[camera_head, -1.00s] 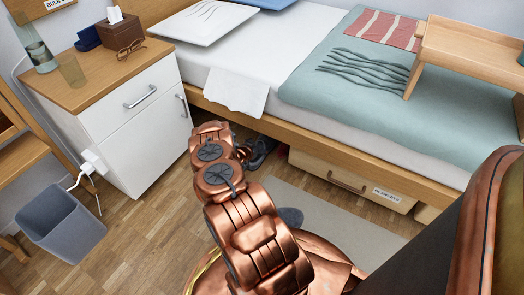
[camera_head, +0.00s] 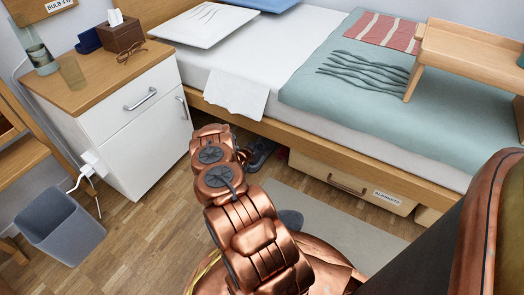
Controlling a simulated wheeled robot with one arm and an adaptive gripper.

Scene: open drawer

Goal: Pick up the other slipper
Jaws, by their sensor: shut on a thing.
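My copper arm reaches down toward the floor by the bed. My gripper (camera_head: 246,154) shows only in part as a dark shape past the arm's end, beside the bed's lower edge. It is shut on a dark grey thing (camera_head: 262,150) that looks like a slipper; its outline is small and partly hidden by my arm. A grey-blue rounded thing (camera_head: 291,218), likely a slipper, lies on the pale rug (camera_head: 350,228), partly hidden behind my arm.
The bed (camera_head: 330,140) has a wooden side rail above a storage drawer (camera_head: 350,184) with a label. A white nightstand (camera_head: 140,115) stands at the left, with a grey bin (camera_head: 60,225) near it. Wood floor is clear between the bin and my arm.

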